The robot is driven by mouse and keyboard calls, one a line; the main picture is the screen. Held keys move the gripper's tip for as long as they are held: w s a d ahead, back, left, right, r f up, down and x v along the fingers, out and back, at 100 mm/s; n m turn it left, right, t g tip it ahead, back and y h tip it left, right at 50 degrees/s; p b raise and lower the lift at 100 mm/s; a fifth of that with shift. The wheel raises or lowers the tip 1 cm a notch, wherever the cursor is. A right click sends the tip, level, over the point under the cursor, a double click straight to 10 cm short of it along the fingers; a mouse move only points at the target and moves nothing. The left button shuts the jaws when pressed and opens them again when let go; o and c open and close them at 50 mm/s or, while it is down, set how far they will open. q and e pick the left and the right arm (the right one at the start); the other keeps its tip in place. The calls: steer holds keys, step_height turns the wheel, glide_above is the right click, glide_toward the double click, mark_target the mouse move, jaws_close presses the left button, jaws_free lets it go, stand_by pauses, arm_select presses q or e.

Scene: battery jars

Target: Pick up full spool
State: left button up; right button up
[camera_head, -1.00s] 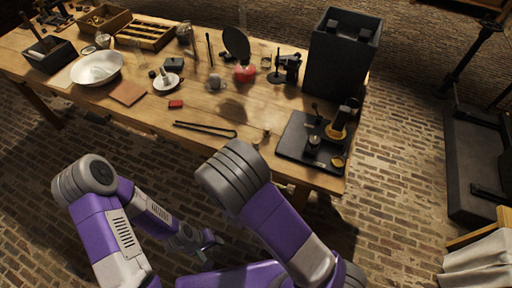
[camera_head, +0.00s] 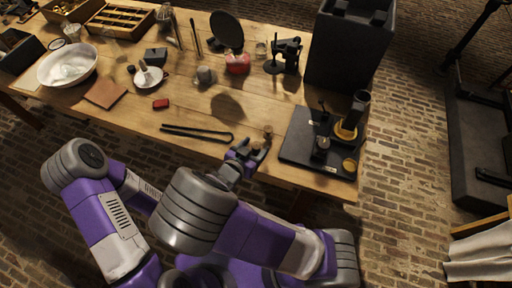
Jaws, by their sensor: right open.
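A small tan-brown piece that looks like the spool (camera_head: 267,131) stands near the front edge of the wooden table, left of the black base plate. It is too small for me to tell whether it is full. My right gripper (camera_head: 252,151) is at the table's front edge, just in front and to the left of this piece. Its dark fingers are open, and they partly cover the area around the piece. I cannot tell whether they touch it. My left gripper is hidden behind my right arm.
Black tongs (camera_head: 197,134) lie left of the right gripper. The black base plate (camera_head: 299,147) with brass and black fittings is to the right. A red block (camera_head: 161,104), a leather square (camera_head: 106,94) and a white bowl (camera_head: 47,71) are further left. A tall black box (camera_head: 346,60) stands behind.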

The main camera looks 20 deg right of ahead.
mark_target(256, 146)
steer(key=b+x, duration=0.1)
steer(key=x, duration=0.2)
steer(key=shift+w+d+f, duration=0.2)
steer(key=shift+w+f, duration=0.05)
steer(key=c, duration=1)
